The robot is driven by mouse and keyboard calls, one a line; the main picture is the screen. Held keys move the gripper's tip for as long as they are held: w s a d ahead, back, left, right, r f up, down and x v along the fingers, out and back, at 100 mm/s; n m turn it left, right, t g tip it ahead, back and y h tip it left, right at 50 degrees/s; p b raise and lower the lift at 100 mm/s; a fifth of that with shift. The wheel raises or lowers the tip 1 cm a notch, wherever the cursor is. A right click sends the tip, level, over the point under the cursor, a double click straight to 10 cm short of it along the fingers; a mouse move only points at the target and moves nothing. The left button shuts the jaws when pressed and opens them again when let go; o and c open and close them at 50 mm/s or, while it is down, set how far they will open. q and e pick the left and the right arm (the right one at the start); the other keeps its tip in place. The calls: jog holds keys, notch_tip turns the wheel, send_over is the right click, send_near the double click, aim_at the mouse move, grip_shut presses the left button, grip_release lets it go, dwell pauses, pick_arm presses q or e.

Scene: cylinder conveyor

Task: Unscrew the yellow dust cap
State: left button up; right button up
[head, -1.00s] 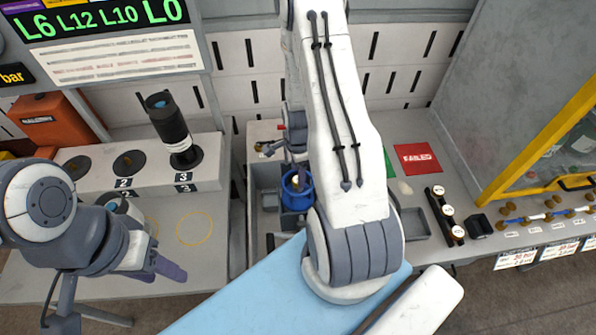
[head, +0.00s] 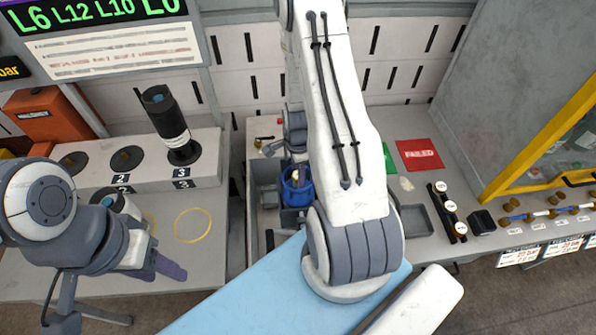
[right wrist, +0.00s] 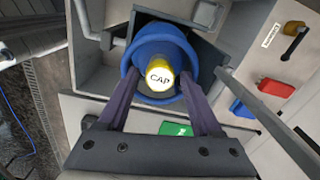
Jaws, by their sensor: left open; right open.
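The yellow dust cap (right wrist: 160,76), marked CAP on its white top, sits on the blue cylinder (right wrist: 157,52), which stands in a grey bay. The blue cylinder (head: 297,188) also shows in the head view, partly behind my right arm. My right gripper (right wrist: 157,84) is open, with one dark finger on either side of the cap. Whether the fingers touch the cap or cylinder I cannot tell. My left gripper (head: 165,268) is open and empty at the left, above the left bench.
A black cylinder (head: 168,125) stands on the numbered grey stand (head: 190,160). A red FAILED pad (head: 419,154) and a black rack with white-topped pieces (head: 446,212) lie right of my arm. A yellow-framed case (head: 530,135) stands at the far right.

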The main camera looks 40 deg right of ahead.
grip_shut()
jog(key=n, duration=0.4)
jog(key=shift+n, duration=0.4)
jog(key=c, duration=0.9)
grip_release()
grip_shut()
